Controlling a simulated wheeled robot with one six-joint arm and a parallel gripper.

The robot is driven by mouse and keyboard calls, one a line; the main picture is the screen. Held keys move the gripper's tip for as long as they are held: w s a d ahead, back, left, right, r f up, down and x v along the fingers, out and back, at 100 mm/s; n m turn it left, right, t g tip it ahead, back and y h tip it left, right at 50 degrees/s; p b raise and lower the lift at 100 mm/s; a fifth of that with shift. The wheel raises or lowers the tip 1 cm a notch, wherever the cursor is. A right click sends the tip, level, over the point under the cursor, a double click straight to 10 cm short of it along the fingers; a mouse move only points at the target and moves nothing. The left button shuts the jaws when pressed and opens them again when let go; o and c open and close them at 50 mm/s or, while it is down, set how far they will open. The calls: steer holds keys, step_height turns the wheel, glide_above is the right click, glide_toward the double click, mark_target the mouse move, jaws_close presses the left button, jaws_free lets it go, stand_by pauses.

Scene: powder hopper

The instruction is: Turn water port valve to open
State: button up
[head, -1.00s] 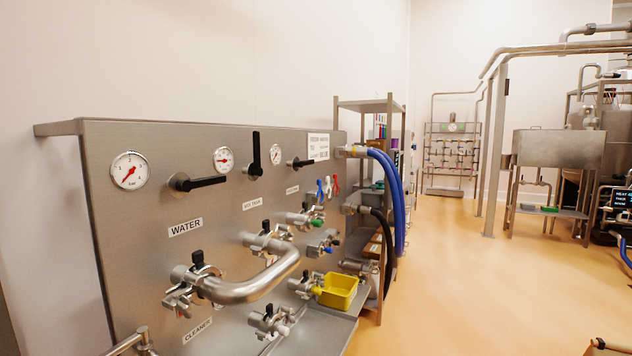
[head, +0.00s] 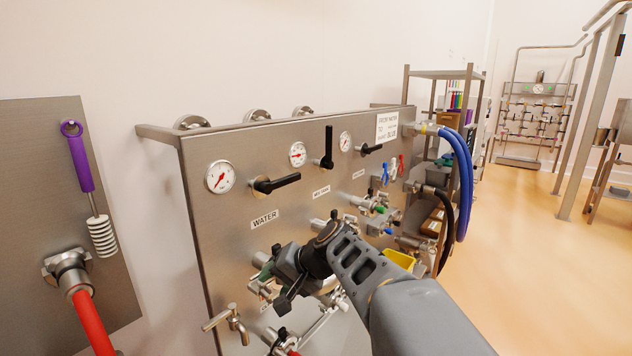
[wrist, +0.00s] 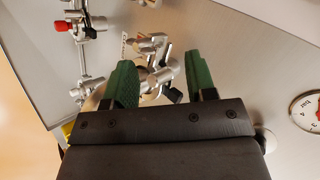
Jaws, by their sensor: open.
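A black lever handle (head: 275,184) sits on the grey steel panel (head: 225,240), above the WATER label (head: 265,218). It points sideways to the right, nearly level. My gripper (head: 264,270) is in front of the panel, below the label and apart from the lever. In the wrist view its two green fingers (wrist: 160,80) are spread, with a silver clamp fitting (wrist: 155,65) showing between and beyond them. I cannot tell whether they touch it. My arm hides much of the port below the label.
A pressure gauge (head: 220,177) is left of the lever. Another black lever (head: 328,148) stands upright further right. A yellow tray (head: 399,259) and blue hoses (head: 463,185) are at the panel's right. A red hose (head: 90,322) is at left.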

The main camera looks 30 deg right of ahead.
steer(key=w+d+r+m+t+y, duration=0.1)
steer(key=w+d+r+m+t, duration=0.2)
steer(key=w+d+r+t, duration=0.25)
steer(key=m+t, duration=0.3)
steer(key=t, duration=0.1)
glide_toward(292, 180)
steer(key=w, duration=0.3)
steer(key=p+x, duration=0.1)
steer(key=x, duration=0.2)
steer(key=a+p+x, duration=0.1)
steer(key=x, duration=0.2)
steer(key=shift+s+a, duration=0.1)
steer(key=shift+x, duration=0.9)
steer(key=shift+c, duration=0.2)
